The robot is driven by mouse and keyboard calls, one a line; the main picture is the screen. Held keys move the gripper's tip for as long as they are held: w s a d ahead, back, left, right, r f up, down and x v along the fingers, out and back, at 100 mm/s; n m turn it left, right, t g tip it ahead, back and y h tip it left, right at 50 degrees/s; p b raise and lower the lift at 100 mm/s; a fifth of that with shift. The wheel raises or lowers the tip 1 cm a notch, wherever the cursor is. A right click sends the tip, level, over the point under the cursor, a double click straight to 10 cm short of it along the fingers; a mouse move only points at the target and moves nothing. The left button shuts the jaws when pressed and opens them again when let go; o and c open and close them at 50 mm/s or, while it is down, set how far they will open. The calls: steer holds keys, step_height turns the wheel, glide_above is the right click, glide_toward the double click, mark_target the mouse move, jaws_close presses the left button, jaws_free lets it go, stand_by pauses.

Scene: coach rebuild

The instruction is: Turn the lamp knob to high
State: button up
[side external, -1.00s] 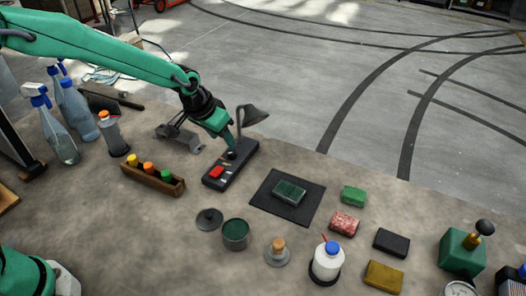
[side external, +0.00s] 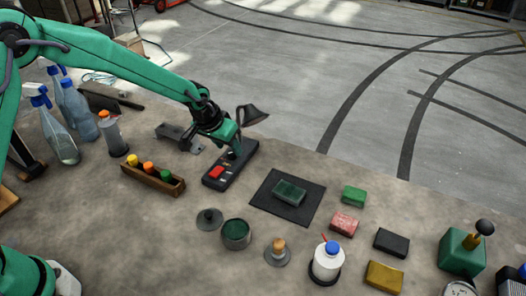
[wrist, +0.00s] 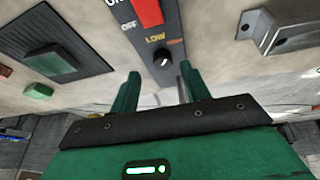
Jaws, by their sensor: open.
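The lamp has a dark oblong base (side external: 214,183) with a red switch (side external: 217,172) and a dark shade (side external: 252,115) behind my gripper. In the wrist view, the black lamp knob (wrist: 163,61) has a pale pointer mark and sits by the labels OFF and LOW and a reddish label too small to read. I cannot tell which label the pointer faces. My gripper (wrist: 160,80) is open, its two green fingers apart, with the knob showing between and just beyond the fingertips. In the side view, my gripper (side external: 234,153) is over the far half of the base and hides the knob.
A black mat (side external: 268,211) with a green block (side external: 289,191) lies right of the lamp. A grey metal bracket (side external: 178,135) and a wooden rack of bottles (side external: 150,178) stand to its left. A green tin (side external: 236,235) stands in front.

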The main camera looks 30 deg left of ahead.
mark_target(232, 153)
steer(key=shift+x, duration=1.55)
steer(key=shift+a, duration=0.15)
steer(key=c, duration=1)
